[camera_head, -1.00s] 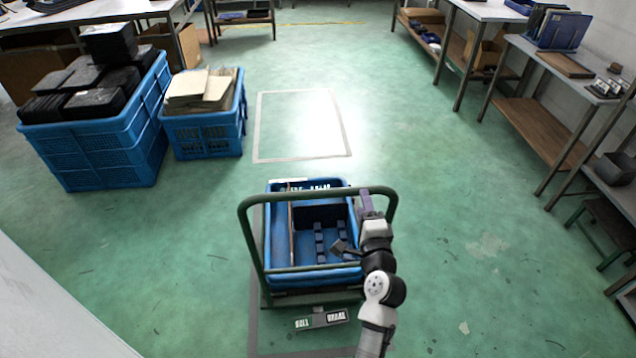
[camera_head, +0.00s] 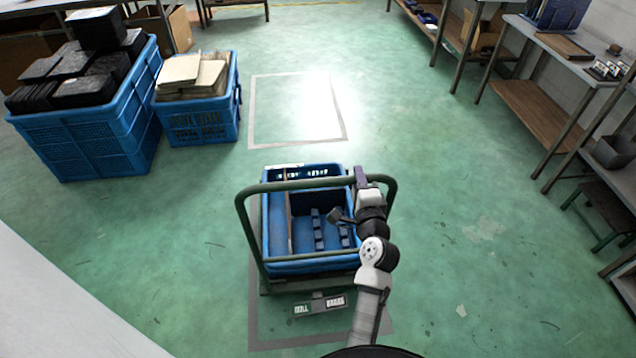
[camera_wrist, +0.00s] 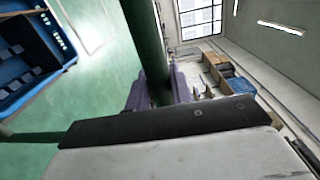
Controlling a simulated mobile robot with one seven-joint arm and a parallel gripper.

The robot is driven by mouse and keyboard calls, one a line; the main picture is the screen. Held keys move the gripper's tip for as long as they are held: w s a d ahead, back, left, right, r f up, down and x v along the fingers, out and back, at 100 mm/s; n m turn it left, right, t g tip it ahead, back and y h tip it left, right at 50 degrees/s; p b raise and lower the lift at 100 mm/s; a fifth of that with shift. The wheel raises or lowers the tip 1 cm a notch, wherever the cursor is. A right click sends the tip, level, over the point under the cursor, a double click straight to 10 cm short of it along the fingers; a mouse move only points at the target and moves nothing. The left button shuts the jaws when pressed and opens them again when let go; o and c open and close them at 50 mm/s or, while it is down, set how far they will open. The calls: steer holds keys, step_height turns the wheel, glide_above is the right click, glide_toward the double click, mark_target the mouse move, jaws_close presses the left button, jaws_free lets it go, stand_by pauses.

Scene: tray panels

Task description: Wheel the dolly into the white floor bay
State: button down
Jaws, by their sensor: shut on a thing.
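The dolly has a dark green hoop handle (camera_head: 247,228) and carries a blue crate (camera_head: 291,264) with a divider and small dark blocks inside. It stands at the lower middle of the head view. The white floor bay (camera_head: 290,118) is an outlined rectangle on the green floor, just beyond the dolly, and is empty. A gap of floor lies between the two. My gripper (camera_head: 361,174) is shut on the handle's top bar near its right end. The wrist view shows purple fingers (camera_wrist: 158,90) around the green bar (camera_wrist: 146,48). A small lettered plate (camera_head: 319,305) sits at the dolly's near end.
Two blue crates stand left of the bay, one with black pieces (camera_head: 90,140) and one with cardboard (camera_head: 200,125). Workbenches (camera_head: 545,115) line the right side. A grey floor outline (camera_head: 253,325) shows around the dolly. Floor between dolly and bay is clear.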

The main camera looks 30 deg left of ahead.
steer(key=p+x, duration=0.1)
steer(key=x, duration=1.5)
steer(key=shift+s+a, duration=0.2)
steer(key=shift+a, duration=0.25)
steer(key=b+x, duration=0.9)
steer(key=x, duration=0.7)
steer(key=shift+s+a+b, duration=0.15)
steer(key=shift+a+b, duration=0.05)
steer(key=shift+b, duration=0.1)
